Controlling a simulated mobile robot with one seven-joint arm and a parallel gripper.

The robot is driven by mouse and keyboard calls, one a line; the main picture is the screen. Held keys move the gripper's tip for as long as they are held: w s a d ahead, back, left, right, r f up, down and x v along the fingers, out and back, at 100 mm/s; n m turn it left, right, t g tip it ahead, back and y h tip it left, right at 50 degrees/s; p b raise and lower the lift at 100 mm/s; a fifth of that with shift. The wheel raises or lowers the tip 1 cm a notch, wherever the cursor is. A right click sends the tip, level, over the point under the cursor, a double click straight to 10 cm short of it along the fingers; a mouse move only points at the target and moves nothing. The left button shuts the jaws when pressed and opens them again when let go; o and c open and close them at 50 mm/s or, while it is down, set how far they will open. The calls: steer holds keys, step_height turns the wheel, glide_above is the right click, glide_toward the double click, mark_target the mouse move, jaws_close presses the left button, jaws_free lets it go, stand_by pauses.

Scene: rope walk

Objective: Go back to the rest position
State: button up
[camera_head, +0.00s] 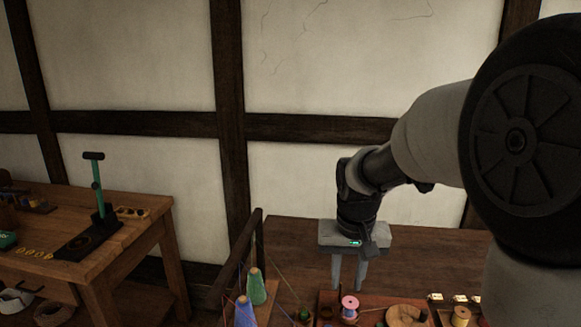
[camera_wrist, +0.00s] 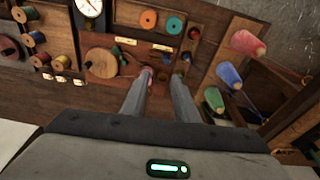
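My gripper (camera_head: 348,286) hangs fingers down above the dark wooden bench (camera_head: 425,250) in the head view. Its two grey fingers are apart with a clear gap and nothing between them. The wrist view also shows the gripper (camera_wrist: 160,78) open and empty, with the bench top beyond the fingertips. A pink spool (camera_head: 349,305) stands below the gripper, apart from it.
Cones of thread, green (camera_head: 257,287) and blue (camera_head: 245,313), stand left of the gripper beside a dark wooden frame (camera_head: 240,255). A gold spool (camera_head: 460,316) is at lower right. A second table (camera_head: 140,225) stands left. Several spools and a clock (camera_wrist: 88,8) show in the wrist view.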

steer(key=s+d+r+t+p, duration=0.1)
steer(key=s+r+p, duration=0.1)
steer(key=s+r, duration=0.5)
steer(key=s+r+n+t+p, duration=0.1)
steer(key=s+r+t+p, duration=0.1)
steer(key=s+r, duration=0.5)
steer(key=s, duration=0.5)
steer(key=shift+s+d+r+t+p, duration=0.2)
steer(key=shift+d+r+t+p, duration=0.1)
steer(key=shift+d+p, duration=0.1)
